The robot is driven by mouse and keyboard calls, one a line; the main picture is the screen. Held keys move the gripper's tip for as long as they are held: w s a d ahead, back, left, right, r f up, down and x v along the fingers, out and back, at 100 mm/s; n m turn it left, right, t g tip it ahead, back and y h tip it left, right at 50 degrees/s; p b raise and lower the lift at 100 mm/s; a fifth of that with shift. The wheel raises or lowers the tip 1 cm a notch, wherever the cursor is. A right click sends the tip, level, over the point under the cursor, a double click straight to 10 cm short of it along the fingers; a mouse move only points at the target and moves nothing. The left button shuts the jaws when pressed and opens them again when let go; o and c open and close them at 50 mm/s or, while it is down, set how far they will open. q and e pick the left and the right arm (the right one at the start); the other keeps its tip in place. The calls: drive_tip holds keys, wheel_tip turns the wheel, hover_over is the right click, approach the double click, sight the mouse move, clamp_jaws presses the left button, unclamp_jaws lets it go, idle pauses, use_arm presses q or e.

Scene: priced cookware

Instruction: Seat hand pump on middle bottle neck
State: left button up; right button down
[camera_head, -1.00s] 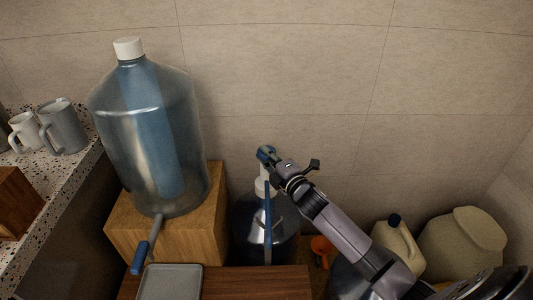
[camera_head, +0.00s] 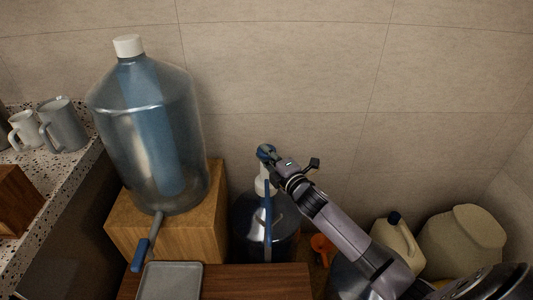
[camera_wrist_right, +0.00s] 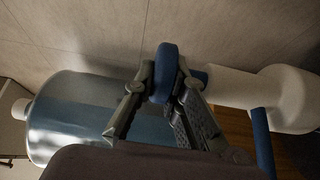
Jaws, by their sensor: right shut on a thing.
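The hand pump has a blue top (camera_head: 266,152), a white body (camera_head: 263,186) and a thin blue tube (camera_head: 268,215) hanging down its front. My right gripper (camera_head: 275,157) is shut on the pump's blue top. In the right wrist view its fingers (camera_wrist_right: 165,90) close around the blue top, with the white body (camera_wrist_right: 232,87) to the right. The middle bottle (camera_head: 250,222), dark blue and clear, stands directly below the pump in the head view. The white body hides the bottle's neck, so I cannot tell whether they touch. My left gripper is not in view.
A grey tray (camera_head: 170,282) lies in front. Beige jugs (camera_head: 462,240) and an orange item (camera_head: 321,244) are at right. The tiled wall is close behind.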

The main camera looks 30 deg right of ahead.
drive_tip(key=shift+f+b, duration=1.1)
drive_tip(key=shift+f, duration=0.25)
drive_tip(key=shift+f, duration=0.25)
idle(0.8)
drive_tip(key=shift+f+b, duration=0.35)
drive_tip(key=shift+f, duration=0.4)
drive_tip(key=c, duration=1.5)
unclamp_jaws()
drive_tip(key=shift+c, duration=0.2)
